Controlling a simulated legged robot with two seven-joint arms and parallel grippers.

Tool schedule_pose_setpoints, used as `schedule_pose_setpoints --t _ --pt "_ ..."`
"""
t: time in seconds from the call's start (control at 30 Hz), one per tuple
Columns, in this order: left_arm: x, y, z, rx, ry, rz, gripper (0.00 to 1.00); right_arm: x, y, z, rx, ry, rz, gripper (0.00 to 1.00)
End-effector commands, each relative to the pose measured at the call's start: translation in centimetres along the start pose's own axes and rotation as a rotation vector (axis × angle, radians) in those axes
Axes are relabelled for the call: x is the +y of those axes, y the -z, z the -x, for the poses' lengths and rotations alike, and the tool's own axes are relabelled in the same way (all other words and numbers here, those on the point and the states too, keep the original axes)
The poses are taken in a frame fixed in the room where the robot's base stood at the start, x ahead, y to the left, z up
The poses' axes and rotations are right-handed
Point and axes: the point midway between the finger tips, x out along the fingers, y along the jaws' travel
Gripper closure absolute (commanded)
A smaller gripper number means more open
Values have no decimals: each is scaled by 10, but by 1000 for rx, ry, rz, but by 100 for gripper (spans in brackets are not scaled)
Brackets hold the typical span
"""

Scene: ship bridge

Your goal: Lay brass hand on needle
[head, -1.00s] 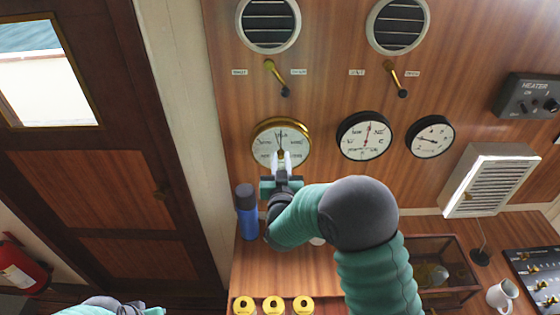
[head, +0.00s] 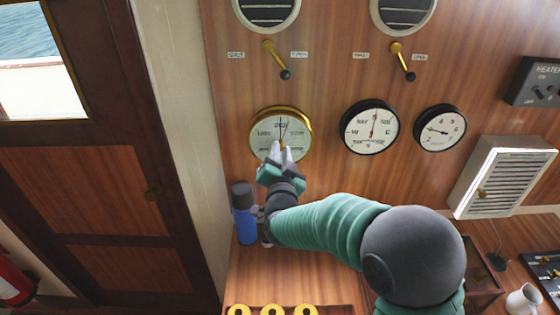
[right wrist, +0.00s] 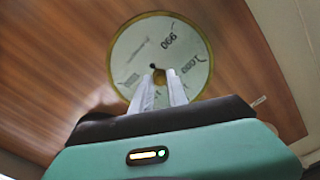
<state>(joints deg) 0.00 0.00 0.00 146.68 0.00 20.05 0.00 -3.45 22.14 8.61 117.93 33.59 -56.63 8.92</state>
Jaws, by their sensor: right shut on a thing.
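The brass-rimmed barometer (head: 262,128) is on the wood wall, left of two black-rimmed dials. A thin dark needle (head: 281,129) points almost straight up on its white face. My right gripper (head: 282,151) is at the lower middle of this dial, its pale fingers pointing up at the centre. They are shut on the small brass knob of the brass hand (head: 284,142). In the right wrist view the brass knob (right wrist: 159,76) shows between the fingertips (right wrist: 157,88). The brass hand's own angle is too small to read. My left gripper is not in view.
A compass-like dial (head: 370,128) and a smaller dial (head: 439,129) hang to the right. A blue bottle (head: 245,222) stands close beside my right wrist. Yellow rings (head: 272,310) lie at the bottom edge. A white louvred box (head: 502,178) is at right.

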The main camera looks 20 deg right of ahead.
Motion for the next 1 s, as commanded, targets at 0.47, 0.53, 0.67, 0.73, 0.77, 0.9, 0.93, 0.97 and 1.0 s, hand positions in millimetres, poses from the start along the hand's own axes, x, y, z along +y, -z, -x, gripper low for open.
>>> schedule_pose_setpoints --t 0.47,0.53,0.67,0.73,0.77,0.9,0.93,0.97,1.0 --pt "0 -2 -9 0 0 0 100 1 -3 0 -7 -2 -57 100" --pt "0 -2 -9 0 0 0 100 1 -3 0 -7 -2 -56 100" --pt "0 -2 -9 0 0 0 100 1 -3 0 -7 -2 -55 76" --pt "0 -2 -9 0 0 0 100 1 -3 0 -6 -2 -55 66" --pt "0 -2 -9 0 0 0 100 1 -2 0 -6 -1 -55 62" --pt "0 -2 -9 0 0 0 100 0 -2 0 -4 0 -55 60" --pt "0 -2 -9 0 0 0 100 0 -2 0 -4 0 -55 60" --pt "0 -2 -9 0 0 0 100 0 -2 0 -4 0 -55 60" --pt "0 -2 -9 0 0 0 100 0 -2 0 -4 0 -55 60"
